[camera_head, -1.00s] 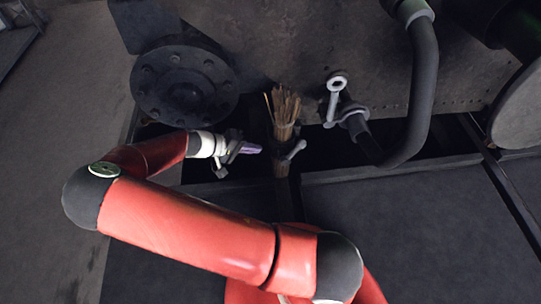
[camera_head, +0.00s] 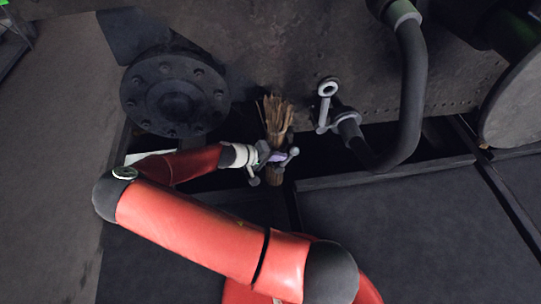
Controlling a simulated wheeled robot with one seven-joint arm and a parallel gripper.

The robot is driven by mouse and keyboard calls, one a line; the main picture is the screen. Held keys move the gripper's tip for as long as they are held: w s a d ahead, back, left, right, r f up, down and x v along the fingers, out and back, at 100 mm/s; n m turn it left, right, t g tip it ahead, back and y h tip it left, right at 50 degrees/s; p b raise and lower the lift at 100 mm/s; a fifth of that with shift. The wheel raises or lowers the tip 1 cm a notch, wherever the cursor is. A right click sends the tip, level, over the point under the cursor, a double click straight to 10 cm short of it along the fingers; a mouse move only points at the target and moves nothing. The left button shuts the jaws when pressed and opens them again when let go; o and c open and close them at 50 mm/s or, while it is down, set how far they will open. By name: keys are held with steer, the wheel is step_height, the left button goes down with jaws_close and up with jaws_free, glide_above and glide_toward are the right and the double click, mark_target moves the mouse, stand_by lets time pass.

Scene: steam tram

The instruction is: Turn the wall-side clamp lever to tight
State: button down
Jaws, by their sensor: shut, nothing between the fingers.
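A small grey lever with a ball end (camera_head: 294,152) sits at a dark clamp around a bundle of brown twigs (camera_head: 277,117), below the riveted metal wall. My gripper (camera_head: 277,157) is shut and empty. Its purple-tinted fingertips overlap the clamp just left of the ball end; I cannot tell whether they touch the lever or are in front of it. The gripper hides part of the clamp and of the twig bundle's lower part. A second grey handle with a ring end (camera_head: 327,89) is on the pipe fitting to the right, apart from my gripper.
A round bolted flange (camera_head: 174,94) is at the upper left. A thick dark hose (camera_head: 414,90) curves down at the right, close to the ring-ended handle. The riveted wall (camera_head: 270,55) is behind the clamp. Dark floor panels (camera_head: 400,230) lie in front.

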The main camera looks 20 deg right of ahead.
steer(key=shift+d, duration=0.2)
steer(key=shift+s+d+r+y+p, duration=0.2)
steer(key=shift+d+y+p, duration=0.3)
steer(key=shift+y+p, duration=0.25)
steer(key=shift+s+d+f+m+y, duration=0.15)
steer(key=shift+d+f+m+y, duration=0.15)
steer(key=shift+d+y, duration=0.3)
steer(key=shift+s+d+f, duration=0.1)
steer(key=shift+d+f, duration=0.15)
steer(key=shift+d, duration=0.05)
steer(key=shift+r, duration=0.15)
